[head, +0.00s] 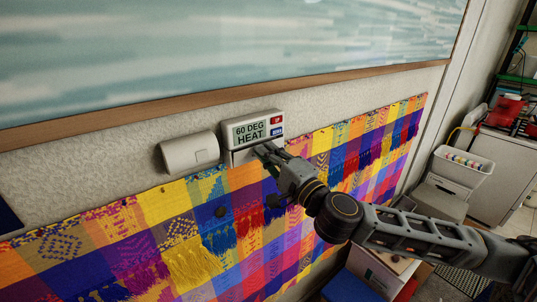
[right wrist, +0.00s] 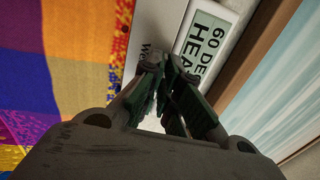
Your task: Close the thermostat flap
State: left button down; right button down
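The thermostat (head: 252,128) is a white box on the wall with a "60 DEG HEAT" display and a red and a blue button. Its display also shows in the right wrist view (right wrist: 205,35). A pale flap or lower panel (head: 242,157) shows under the display; the right wrist view shows a white panel with partly hidden lettering (right wrist: 155,30). I cannot tell the flap's exact angle. My right gripper (head: 262,150) is at the thermostat's lower edge, its fingertips together (right wrist: 166,66) and nothing seen between them. Contact is unclear. My left gripper is out of view.
A white cylindrical fixture (head: 190,152) is on the wall left of the thermostat. A colourful woven cloth (head: 150,235) hangs below. A wood-framed picture (head: 240,90) is above. A white basket (head: 462,165) and shelves stand at the right.

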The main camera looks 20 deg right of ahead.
jog(key=shift+w+r+g, duration=0.1)
jog(key=shift+g, duration=0.2)
dwell(0.7)
jog(key=c, duration=1.7)
grip_release()
jog(key=shift+o, duration=0.2)
jog(key=shift+s+d+f+t+y, duration=0.1)
jog(key=shift+s+f+t+y, duration=0.2)
jog(key=shift+t, duration=0.5)
jog(key=shift+s+f+t+y, duration=0.1)
jog(key=shift+f+t+y, duration=0.2)
jog(key=shift+t, duration=0.5)
jog(key=shift+s+d+f+t+y, duration=0.1)
jog(key=shift+f+t+y, duration=0.15)
jog(key=shift+t, duration=0.4)
jog(key=shift+s+a+f+t+y, duration=0.15)
jog(key=shift+f+t, duration=0.25)
jog(key=shift+t, duration=0.2)
jog(key=shift+d+f+t+y, duration=0.2)
jog(key=shift+f+t, duration=0.1)
jog(key=shift+t, duration=0.35)
